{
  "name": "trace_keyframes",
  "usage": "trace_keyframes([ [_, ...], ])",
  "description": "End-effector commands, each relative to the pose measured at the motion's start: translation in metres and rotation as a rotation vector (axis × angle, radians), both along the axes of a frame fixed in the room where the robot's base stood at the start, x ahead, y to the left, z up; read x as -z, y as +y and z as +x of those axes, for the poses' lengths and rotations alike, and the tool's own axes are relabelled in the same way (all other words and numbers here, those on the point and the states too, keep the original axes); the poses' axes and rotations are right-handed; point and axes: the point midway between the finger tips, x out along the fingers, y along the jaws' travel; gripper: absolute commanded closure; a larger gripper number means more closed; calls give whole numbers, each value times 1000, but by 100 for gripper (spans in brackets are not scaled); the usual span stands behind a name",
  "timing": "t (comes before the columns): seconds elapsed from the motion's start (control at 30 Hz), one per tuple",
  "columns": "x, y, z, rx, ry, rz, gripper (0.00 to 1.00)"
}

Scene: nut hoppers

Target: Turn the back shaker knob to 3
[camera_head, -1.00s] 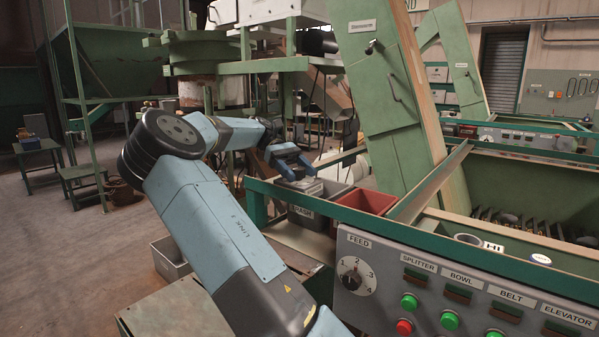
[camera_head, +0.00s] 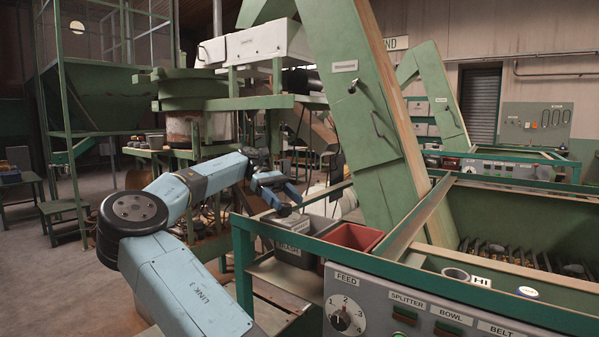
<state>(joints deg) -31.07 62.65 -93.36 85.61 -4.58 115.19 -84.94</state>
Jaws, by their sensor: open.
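No label reading "shaker" is legible. My gripper (camera_head: 294,201) is open and empty, above the far-left end of the near frame by the grey bin. It is well apart from both dials.
The grey bin (camera_head: 297,256) and the red bin (camera_head: 352,237) sit in the near green frame. A tall green elevator (camera_head: 365,115) rises behind them, between my gripper and the farther panel. The near hopper (camera_head: 540,220) fills the right. Open floor lies at left.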

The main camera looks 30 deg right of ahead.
Motion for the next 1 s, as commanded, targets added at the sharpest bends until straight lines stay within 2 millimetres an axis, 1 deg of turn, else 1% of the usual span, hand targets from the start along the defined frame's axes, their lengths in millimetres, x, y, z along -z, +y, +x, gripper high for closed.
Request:
trace_keyframes([
  [0.13, -4, 3, 1, -6, 0, -5, 33],
  [0.43, -28, 8, -18, -4, -2, 0, 33],
  [0.57, -45, 11, -32, -4, -2, 1, 33],
  [0.7, -66, 16, -49, -4, -3, 0, 33],
  [1.0, -83, 27, -88, -5, -2, 2, 33],
])
